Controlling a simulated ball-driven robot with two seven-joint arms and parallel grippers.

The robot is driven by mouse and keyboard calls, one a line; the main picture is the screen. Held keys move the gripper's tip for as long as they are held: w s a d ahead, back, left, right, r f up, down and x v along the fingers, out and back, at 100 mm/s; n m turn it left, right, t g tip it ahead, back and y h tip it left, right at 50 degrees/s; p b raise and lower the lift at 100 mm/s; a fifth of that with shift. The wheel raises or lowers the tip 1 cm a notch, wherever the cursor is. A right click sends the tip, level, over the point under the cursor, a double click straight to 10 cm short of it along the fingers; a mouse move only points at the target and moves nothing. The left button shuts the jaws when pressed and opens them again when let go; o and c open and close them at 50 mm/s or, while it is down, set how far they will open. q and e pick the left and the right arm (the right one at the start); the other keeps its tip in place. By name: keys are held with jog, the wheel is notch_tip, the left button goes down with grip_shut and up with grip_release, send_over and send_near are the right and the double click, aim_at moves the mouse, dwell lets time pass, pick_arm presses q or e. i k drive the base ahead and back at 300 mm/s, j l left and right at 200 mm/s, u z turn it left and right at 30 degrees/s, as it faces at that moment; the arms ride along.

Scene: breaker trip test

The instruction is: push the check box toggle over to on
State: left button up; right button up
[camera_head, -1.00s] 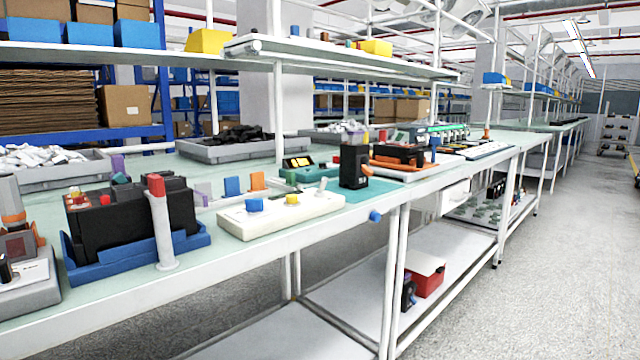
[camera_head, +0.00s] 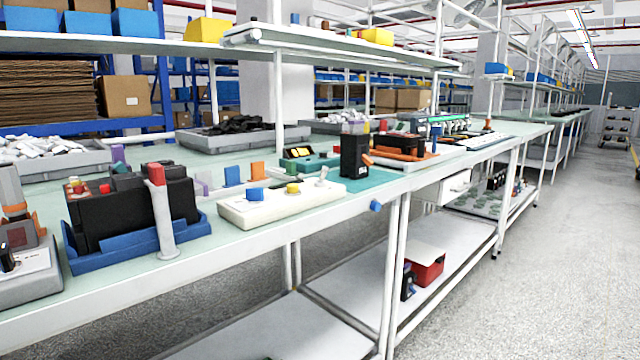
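A long cream box (camera_head: 285,208) lies near the front edge of the bench; I take it for the check box. It has a blue button (camera_head: 255,194), a yellow button (camera_head: 293,188) and, at its right end, a small pale toggle lever (camera_head: 322,175). The lever leans up and slightly right; I cannot read any on or off mark. Neither of my grippers is in view, and nothing touches the box.
Left of the box, a black unit (camera_head: 130,205) sits in a blue cradle (camera_head: 135,255) behind a grey red-topped post (camera_head: 163,215). A black device (camera_head: 354,155) stands right of the box on a teal mat (camera_head: 375,180). The floor (camera_head: 530,290) at right is clear.

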aim_at(324, 171)
jog(key=i+l, duration=0.55)
jog(key=i, duration=0.3)
jog(key=l+z, duration=0.05)
